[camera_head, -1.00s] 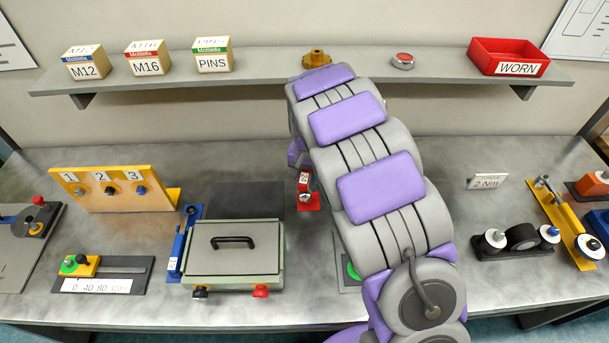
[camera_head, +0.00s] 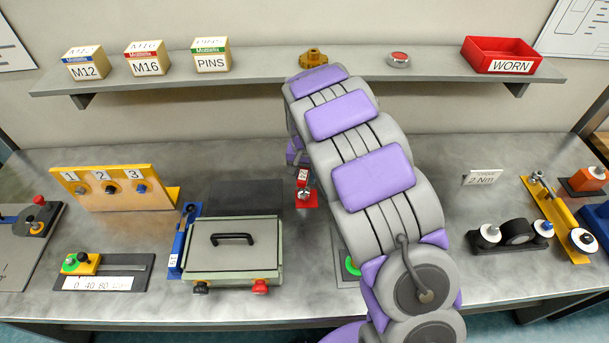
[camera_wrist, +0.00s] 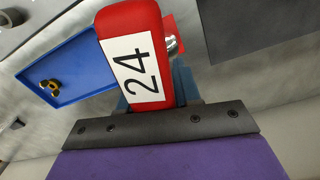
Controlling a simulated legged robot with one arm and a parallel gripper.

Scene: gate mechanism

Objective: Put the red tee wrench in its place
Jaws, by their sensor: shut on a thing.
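The red tee wrench (camera_wrist: 140,62) fills the upper middle of the wrist view, with a white label reading 24 facing the camera. My gripper (camera_wrist: 153,100) is shut on it, with the fingers partly hidden behind it. A silver part (camera_wrist: 172,44) shows beside the wrench, in front of a small red plate (camera_wrist: 170,26). In the head view the wrench (camera_head: 302,176) is small, just left of my arm and over the red plate (camera_head: 311,198) on the bench. I cannot tell whether wrench and plate touch.
A blue tray (camera_wrist: 85,65) with a brass wing nut lies beside the wrench in the wrist view. A lidded green box (camera_head: 232,262) stands front left of the wrench. The shelf (camera_head: 260,77) runs behind my arm. Dark mat (camera_head: 245,193) is clear.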

